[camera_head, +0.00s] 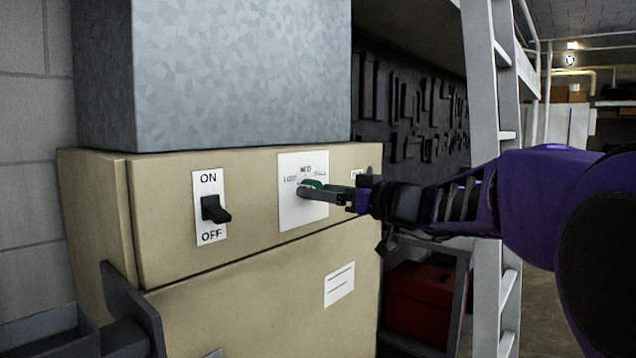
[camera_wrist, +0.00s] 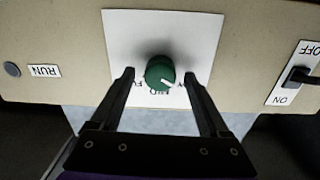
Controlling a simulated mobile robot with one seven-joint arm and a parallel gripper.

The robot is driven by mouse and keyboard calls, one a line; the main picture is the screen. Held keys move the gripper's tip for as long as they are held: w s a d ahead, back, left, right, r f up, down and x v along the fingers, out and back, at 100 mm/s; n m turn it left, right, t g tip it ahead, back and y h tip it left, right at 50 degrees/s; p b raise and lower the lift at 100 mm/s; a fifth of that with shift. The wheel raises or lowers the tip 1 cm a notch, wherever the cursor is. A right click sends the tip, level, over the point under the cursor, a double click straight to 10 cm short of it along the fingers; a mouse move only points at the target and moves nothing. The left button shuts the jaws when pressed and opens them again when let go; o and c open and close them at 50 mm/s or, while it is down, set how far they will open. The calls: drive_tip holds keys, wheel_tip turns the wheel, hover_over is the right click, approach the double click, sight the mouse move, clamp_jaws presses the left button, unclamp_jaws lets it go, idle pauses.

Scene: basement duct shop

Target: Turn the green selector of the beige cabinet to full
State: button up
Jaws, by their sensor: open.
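The green selector (camera_head: 314,183) is a round knob on a white plate (camera_head: 290,214) on the front of the beige cabinet (camera_head: 160,225). The plate reads LOW, MED and FULL. My gripper (camera_head: 306,189) reaches in from the right and partly hides the knob. In the wrist view, which is upside down, the selector (camera_wrist: 159,71) sits between my open fingers (camera_wrist: 159,76), with a gap on each side. Its white mark points to the lower right there, toward the LOW side. The fingers partly cover the outer labels.
A black ON/OFF switch (camera_head: 214,209) is left of the selector. A RUN label (camera_wrist: 45,71) and a round button or lamp (camera_wrist: 12,69) are on its other side. Grey duct metal (camera_head: 240,70) rises above the cabinet. A ladder (camera_head: 492,100) and red box (camera_head: 420,298) stand to the right.

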drive_tip(key=shift+w+a, duration=0.2)
drive_tip(key=shift+a, duration=0.05)
clamp_jaws()
idle(0.4)
